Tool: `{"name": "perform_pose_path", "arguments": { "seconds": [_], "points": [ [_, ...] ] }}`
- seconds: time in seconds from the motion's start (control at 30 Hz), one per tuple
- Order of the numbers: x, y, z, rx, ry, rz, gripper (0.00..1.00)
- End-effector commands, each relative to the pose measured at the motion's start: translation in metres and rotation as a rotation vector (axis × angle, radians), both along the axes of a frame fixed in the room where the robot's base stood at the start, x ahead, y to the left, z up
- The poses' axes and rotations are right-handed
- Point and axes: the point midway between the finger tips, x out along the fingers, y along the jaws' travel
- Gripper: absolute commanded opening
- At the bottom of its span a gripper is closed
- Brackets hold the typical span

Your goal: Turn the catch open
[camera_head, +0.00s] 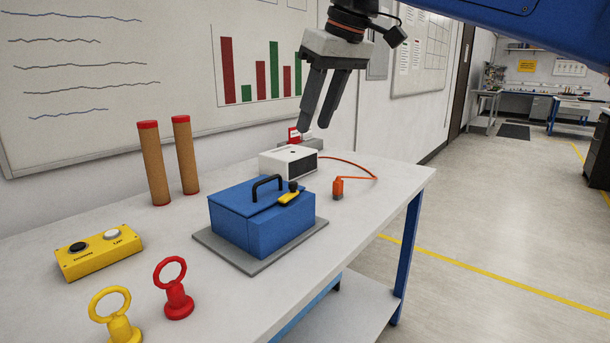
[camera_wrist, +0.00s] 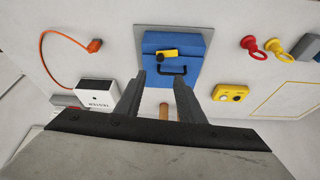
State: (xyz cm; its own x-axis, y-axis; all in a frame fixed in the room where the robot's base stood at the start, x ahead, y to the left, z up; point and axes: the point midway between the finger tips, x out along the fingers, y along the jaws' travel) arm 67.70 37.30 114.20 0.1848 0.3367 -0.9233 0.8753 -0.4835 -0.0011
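The catch (camera_head: 289,198) is a yellow lever with a dark knob on the blue box (camera_head: 277,233), near its right edge. In the wrist view the catch (camera_wrist: 165,53) lies across the blue lid, beyond the fingertips. The box has a black handle (camera_head: 267,182) on top, and its lid looks closed. My gripper (camera_head: 314,126) hangs above and behind the box, with its fingers apart and nothing between them.
The box stands on a grey plate (camera_head: 216,244). Behind it are a white device (camera_head: 277,162) with an orange cable and plug (camera_head: 338,188). Two brown cylinders (camera_head: 153,165) stand at left. A yellow button box (camera_head: 99,253) and red and yellow ring-topped pieces (camera_head: 178,301) are nearer.

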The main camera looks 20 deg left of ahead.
Motion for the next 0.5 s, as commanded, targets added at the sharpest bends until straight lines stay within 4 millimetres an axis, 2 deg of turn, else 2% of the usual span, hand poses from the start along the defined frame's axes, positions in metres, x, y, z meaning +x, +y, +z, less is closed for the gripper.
{"name": "perform_pose_path", "arguments": {
  "seconds": [0.5],
  "points": [
    [0.017,0.03,-0.086,-0.004,0.001,-0.001,0.35]
  ]
}}
